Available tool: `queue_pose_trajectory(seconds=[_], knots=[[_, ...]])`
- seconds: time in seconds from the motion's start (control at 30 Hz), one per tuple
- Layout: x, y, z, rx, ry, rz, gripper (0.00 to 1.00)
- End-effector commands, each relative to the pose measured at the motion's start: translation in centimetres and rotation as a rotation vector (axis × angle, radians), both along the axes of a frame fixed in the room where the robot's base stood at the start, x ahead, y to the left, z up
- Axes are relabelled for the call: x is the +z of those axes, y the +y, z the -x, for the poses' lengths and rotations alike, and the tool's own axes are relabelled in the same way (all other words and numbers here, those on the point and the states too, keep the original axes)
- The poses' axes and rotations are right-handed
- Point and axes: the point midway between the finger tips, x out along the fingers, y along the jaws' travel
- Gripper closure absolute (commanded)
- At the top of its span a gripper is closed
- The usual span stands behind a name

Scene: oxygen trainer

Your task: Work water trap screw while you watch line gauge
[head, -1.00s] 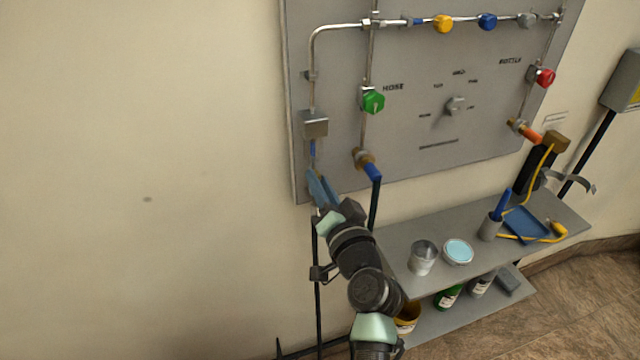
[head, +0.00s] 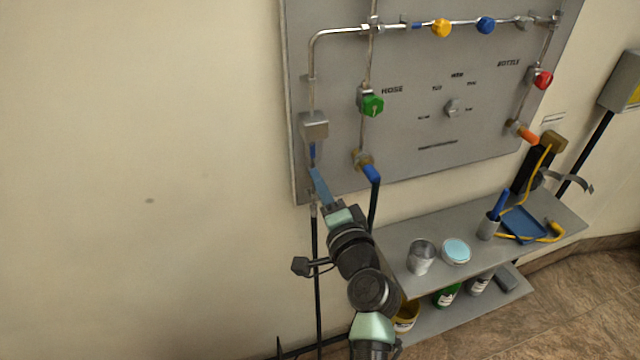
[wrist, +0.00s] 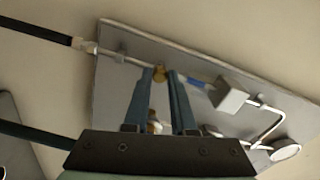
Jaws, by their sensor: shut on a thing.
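The brass water trap screw (wrist: 160,73) sits on the thin pipe in the wrist view, between the tips of my gripper's two blue-grey fingers (wrist: 162,80). My gripper is shut on it. In the head view my gripper (head: 315,173) reaches the pipe at the board's lower left, and its fingers hide the screw. A blue band and a grey box (wrist: 231,96) lie along the same pipe; the box also shows in the head view (head: 314,126). A round pale disc (wrist: 286,150), perhaps the line gauge, is at the wrist view's lower right. I cannot read its face.
The grey board (head: 420,120) carries green (head: 372,105), yellow (head: 441,28), blue (head: 486,25) and red (head: 543,80) knobs. A shelf (head: 395,243) with a metal can (head: 421,257) and a blue tray (head: 523,223) is right of my arm. The wall at left is bare.

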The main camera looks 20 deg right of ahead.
Motion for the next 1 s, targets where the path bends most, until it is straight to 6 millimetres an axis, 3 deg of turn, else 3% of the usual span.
queue_pose_trajectory(seconds=[0.4, 0.43, 0.57, 1.0], knots=[[-0.09, -0.02, 0.03, 0.000, 0.001, -0.008, 1.00], [-0.09, -0.02, 0.03, 0.000, 0.001, -0.008, 0.71], [-0.08, -0.02, 0.02, 0.000, 0.001, -0.008, 0.47], [-0.08, 0.00, 0.85, 0.000, 0.001, -0.006, 0.46]])
